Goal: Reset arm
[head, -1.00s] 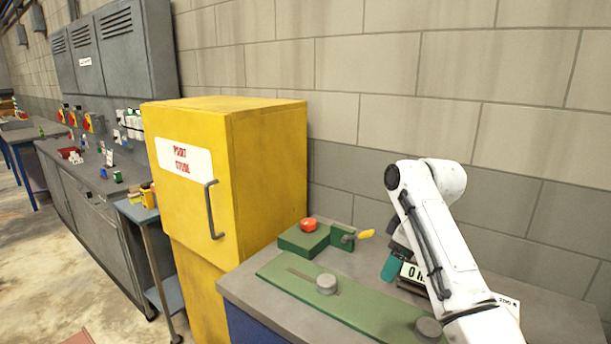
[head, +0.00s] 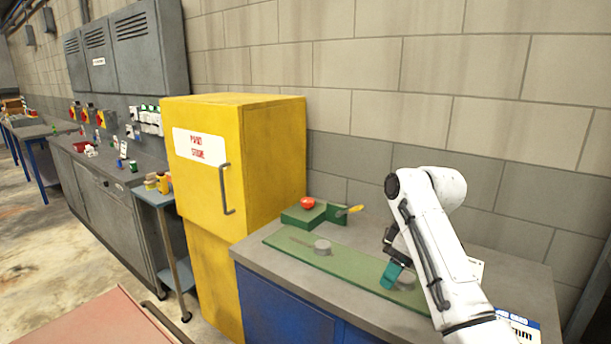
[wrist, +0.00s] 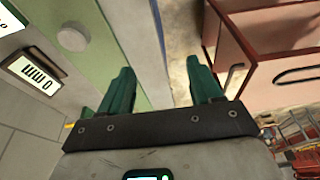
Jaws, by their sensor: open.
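My white arm (head: 437,235) is bent at the right of the head view, in front of and over the grey-topped bench. My gripper (head: 391,275) hangs above the right part of the green plate. In the wrist view its two green fingers (wrist: 160,82) are spread apart with nothing between them. Beyond the fingers show the bench's edge and the floor. The fingertips in the head view are small and partly hidden by the arm.
The green plate (head: 300,248) carries grey round knobs (head: 322,247). A green block (head: 310,215) with a red button (head: 307,203) and a yellow-handled lever (head: 355,209) stand behind it. A yellow cabinet (head: 262,170) stands left. A red cabinet (wrist: 262,80) shows in the wrist view.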

